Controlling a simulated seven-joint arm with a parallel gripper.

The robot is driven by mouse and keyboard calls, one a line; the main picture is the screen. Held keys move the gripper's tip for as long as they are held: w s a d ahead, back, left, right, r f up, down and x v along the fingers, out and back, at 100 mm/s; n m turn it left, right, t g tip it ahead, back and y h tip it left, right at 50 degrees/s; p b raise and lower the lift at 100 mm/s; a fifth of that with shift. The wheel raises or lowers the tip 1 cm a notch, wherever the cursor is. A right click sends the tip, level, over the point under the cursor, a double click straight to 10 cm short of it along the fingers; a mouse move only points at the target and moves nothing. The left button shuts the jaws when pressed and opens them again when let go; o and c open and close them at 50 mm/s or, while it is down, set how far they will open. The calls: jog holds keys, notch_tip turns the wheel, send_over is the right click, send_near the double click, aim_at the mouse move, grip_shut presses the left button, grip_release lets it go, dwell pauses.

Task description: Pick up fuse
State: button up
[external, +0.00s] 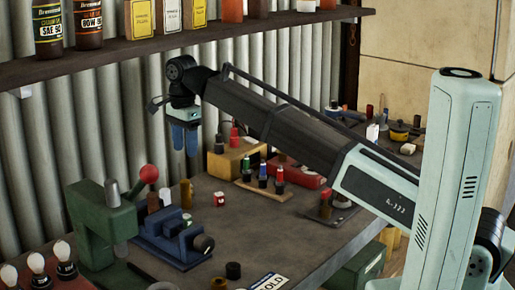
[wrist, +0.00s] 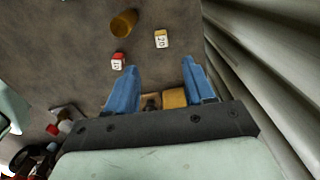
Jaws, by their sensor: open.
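A small red fuse (wrist: 118,61) with a white numbered label lies on the bench in the wrist view. A second small fuse, yellow and white (wrist: 161,39), is marked 20 and sits to its upper right. The red fuse also shows on the bench in the external view (external: 219,199). My gripper (external: 185,152) is open and empty, with its blue fingers pointing down, high above the back of the bench. In the wrist view my gripper (wrist: 160,64) has its fingers spread, with both fuses beyond the fingertips, the red one nearer the left finger.
An amber cylinder (wrist: 123,23) lies beyond the fuses. A blue vise (external: 172,238) and a green press (external: 102,228) stand at left. A yellow box (external: 236,157) and a wooden rack (external: 262,189) stand behind. Corrugated wall (external: 100,110) is close to my gripper. Mid-bench is mostly clear.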

notch_tip(320, 180, down, 8)
jog(key=shift+w+r, duration=0.1)
jog(key=shift+r, duration=0.1)
jog(key=shift+w+d+f, duration=0.15)
jog(key=shift+f, duration=1.15)
jog(key=shift+w+d+f, duration=0.1)
jog(key=shift+d+f, duration=0.05)
jog(key=shift+f, duration=1.15)
jog(key=shift+c, duration=0.2)
grip_shut()
jog(key=shift+r, duration=0.15)
